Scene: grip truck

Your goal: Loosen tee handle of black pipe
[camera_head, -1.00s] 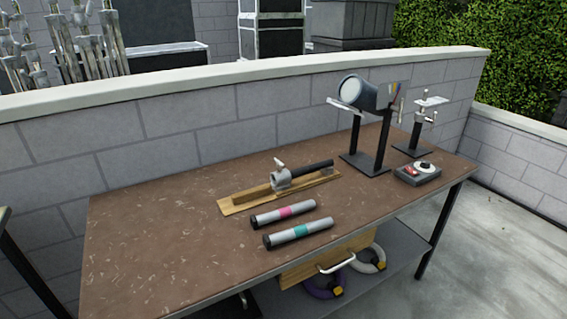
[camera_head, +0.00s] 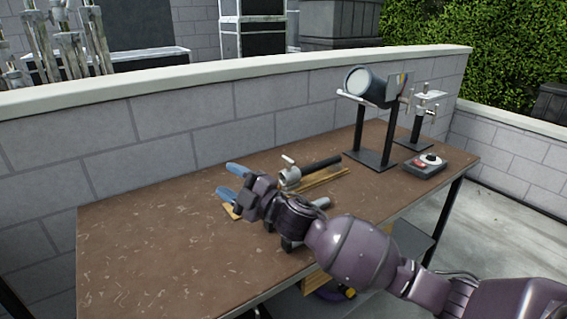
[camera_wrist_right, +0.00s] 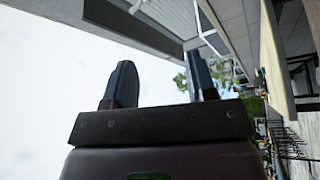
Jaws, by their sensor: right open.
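The black pipe (camera_head: 321,163) lies on a wooden board (camera_head: 322,183) on the brown workbench, with a silver clamp (camera_head: 290,177) around its near-left end. The clamp's tee handle (camera_head: 288,160) sticks up from its top. My right gripper (camera_head: 229,182) is open and empty, above the bench just left of the clamp, apart from the tee handle. Its two blue-grey fingers point left in the head view. The right wrist view shows the open fingers (camera_wrist_right: 160,85) against sky and a building. My right arm hides part of the board and most of the grey tubes. My left gripper is not in view.
A lamp (camera_head: 371,86) on a black stand and a smaller stand (camera_head: 428,105) are at the bench's back right, with a small device (camera_head: 427,164) in front. A block wall (camera_head: 210,145) runs behind the workbench (camera_head: 130,235). The bench's left side is clear.

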